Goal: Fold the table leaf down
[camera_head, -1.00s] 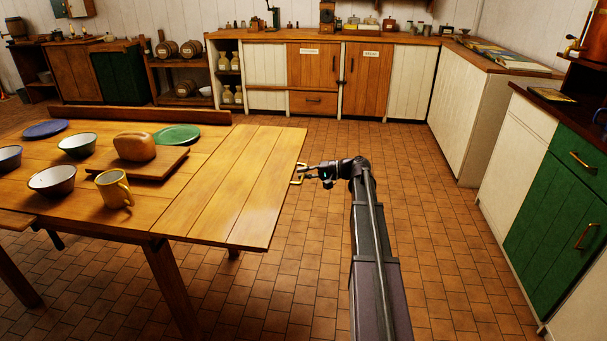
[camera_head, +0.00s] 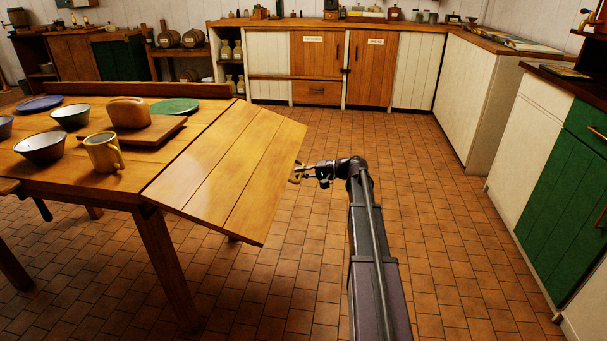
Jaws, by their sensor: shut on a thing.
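The table leaf (camera_head: 235,170) is a panel of wide wooden planks at the right side of the wooden table (camera_head: 60,185). It slopes downward from its joint with the tabletop to its outer right edge. A brass handle (camera_head: 293,178) shows at that outer edge, partly hidden by my gripper. My gripper (camera_head: 303,171) is at the leaf's outer edge and shut on the handle. My arm reaches up to it from the bottom of the view.
On the fixed tabletop stand a yellow mug (camera_head: 104,153), several bowls, a bread loaf (camera_head: 128,112) on a board (camera_head: 160,132), and a green plate (camera_head: 175,106). The tiled floor (camera_head: 430,250) right of the leaf is clear. Green cabinets (camera_head: 565,190) stand at the right.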

